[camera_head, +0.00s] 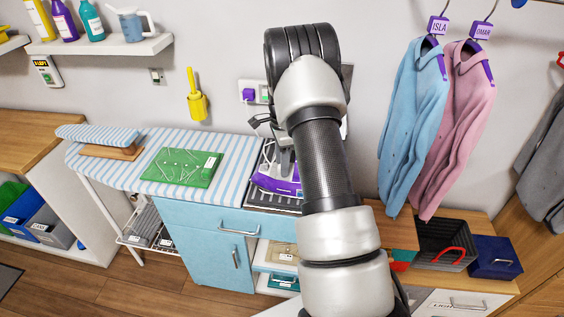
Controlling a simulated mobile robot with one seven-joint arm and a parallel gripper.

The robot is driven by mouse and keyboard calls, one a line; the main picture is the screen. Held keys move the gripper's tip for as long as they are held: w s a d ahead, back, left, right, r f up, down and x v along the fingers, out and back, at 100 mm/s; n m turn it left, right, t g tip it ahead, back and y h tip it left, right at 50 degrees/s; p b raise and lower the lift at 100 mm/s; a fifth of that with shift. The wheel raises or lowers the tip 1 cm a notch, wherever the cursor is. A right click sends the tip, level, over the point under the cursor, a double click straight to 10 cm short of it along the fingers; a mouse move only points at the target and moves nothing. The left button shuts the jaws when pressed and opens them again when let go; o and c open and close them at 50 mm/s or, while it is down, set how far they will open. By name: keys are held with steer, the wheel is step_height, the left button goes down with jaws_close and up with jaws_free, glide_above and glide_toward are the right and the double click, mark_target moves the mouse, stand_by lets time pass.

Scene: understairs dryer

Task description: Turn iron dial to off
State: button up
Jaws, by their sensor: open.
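The purple and grey iron (276,181) sits on a dark metal rest (262,199) at the right end of the striped ironing board. My arm hides part of it on the right. The dial on the iron is too small or hidden to make out. My gripper (268,129) is above and behind the iron, close to the wall, and mostly hidden by my arm. It is open, appears apart from the iron, and nothing shows between its fingers.
A green board (182,167) lies on the ironing board (230,160). A purple plug (248,95) is in the wall socket behind. Blue (413,105) and pink (456,125) shirts hang at right. A dark basket (444,256) and blue box (495,258) stand below them.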

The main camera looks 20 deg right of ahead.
steer(key=c, duration=0.9)
